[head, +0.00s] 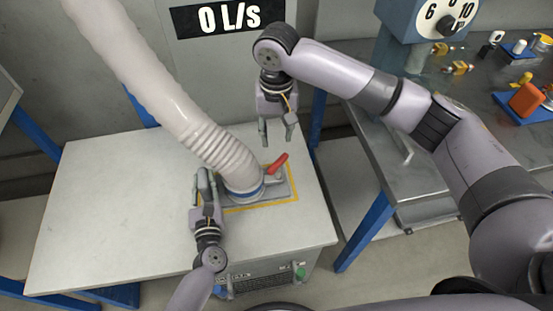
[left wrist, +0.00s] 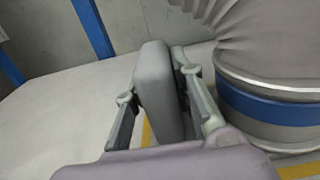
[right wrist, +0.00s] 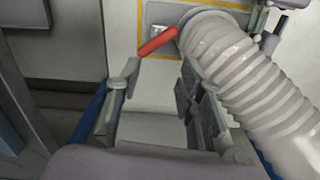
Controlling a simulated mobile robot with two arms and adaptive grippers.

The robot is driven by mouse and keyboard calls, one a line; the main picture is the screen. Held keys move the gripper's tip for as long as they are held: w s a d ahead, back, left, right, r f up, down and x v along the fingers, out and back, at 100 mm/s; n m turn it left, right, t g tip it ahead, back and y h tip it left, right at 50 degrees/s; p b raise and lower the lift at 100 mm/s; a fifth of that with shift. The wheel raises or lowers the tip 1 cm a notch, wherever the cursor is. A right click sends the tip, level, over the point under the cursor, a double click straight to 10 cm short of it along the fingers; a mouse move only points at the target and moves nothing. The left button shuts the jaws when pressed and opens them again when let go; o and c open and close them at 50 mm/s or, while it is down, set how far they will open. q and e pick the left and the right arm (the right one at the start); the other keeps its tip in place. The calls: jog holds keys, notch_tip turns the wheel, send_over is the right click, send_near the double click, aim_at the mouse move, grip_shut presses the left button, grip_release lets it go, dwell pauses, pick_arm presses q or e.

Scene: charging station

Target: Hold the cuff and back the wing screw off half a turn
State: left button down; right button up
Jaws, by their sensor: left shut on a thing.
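The grey cuff (head: 241,184) with a blue band stands on the table at the lower end of the ribbed hose; its blue band (left wrist: 270,108) fills the right of the left wrist view. My left gripper (head: 204,184) is shut on a grey upright grip (left wrist: 155,90) beside the cuff. The red wing screw (head: 278,164) sits at the cuff's right rear; it also shows in the right wrist view (right wrist: 157,42). My right gripper (head: 277,134) is open and empty, above and behind the wing screw, apart from it.
A yellow outline (head: 293,196) surrounds the cuff on the white table (head: 110,200), whose left part is clear. A metal bench (head: 385,163) with a dial gauge (head: 440,20) stands at right.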

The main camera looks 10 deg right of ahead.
aim_at(277, 163)
notch_tip(277, 163, down, 11)
jog(key=m, duration=0.8)
jog(key=shift+c, duration=0.6)
grip_shut()
